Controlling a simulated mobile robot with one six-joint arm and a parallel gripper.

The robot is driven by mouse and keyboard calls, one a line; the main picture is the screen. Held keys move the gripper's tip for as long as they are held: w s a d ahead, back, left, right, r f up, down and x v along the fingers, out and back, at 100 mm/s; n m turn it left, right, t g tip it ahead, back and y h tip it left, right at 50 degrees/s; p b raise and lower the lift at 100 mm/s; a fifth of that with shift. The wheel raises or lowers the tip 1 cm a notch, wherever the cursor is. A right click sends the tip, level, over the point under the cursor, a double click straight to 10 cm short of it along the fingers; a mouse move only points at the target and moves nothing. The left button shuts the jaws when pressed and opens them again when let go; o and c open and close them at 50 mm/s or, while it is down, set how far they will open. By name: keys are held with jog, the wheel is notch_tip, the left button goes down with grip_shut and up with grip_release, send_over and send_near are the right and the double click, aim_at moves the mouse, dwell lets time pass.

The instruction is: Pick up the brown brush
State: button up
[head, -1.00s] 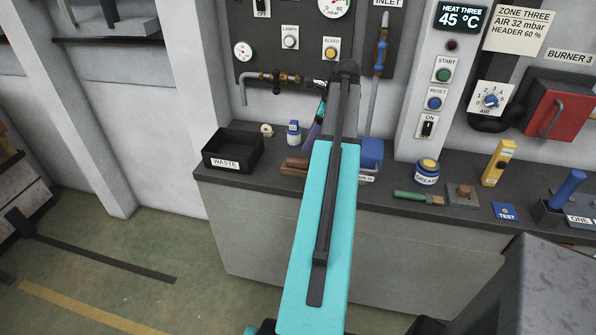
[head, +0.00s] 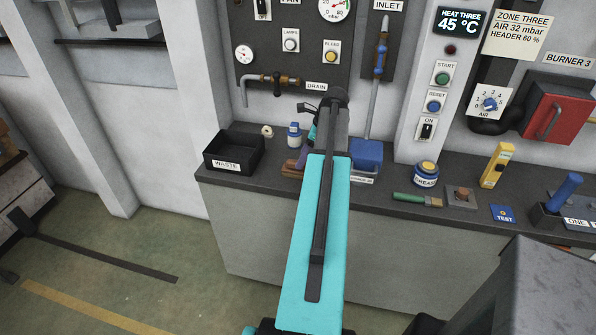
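A brown object (head: 289,169), which looks like the brown brush, lies on the dark bench top just right of the black waste bin. Only its left part shows; my arm covers the rest, so I cannot make out its full shape. My gripper is mostly hidden behind my turquoise arm. A small purple-grey part of my arm's end (head: 302,157) shows close beside the brown object; I cannot tell whether they touch. The fingertips cannot be made out, nor whether they are open or shut.
The waste bin (head: 233,153), a white-and-blue bottle (head: 294,134) and a blue container (head: 367,154) stand around the brown object. Further right are a grease tin (head: 426,174), a green-handled brush (head: 412,199) and a yellow device (head: 497,164). Pipes and a gauge panel rise behind.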

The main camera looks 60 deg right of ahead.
jog(key=shift+w+f, duration=0.1)
jog(key=shift+f, duration=0.15)
jog(key=shift+f, duration=0.15)
jog(key=shift+p+x, duration=1.2)
jog(key=shift+x, duration=1.3)
jog(key=c, duration=1.2)
jog(key=shift+r+b, duration=0.85)
jog(key=shift+r, duration=0.65)
jog(key=shift+s+a+r, duration=0.1)
jog(key=shift+s+r, duration=0.1)
jog(key=shift+s, duration=0.1)
jog(key=s+a+b, duration=0.1)
jog(key=s+a, duration=0.2)
jog(key=s, duration=0.1)
jog(key=s+a+r+b, duration=0.1)
jog(key=s+a+b, duration=0.1)
jog(key=s+a, duration=0.1)
jog(key=s+a+b, duration=0.1)
jog(key=s+a, duration=0.3)
jog(key=s, duration=0.1)
jog(key=shift+r, duration=0.3)
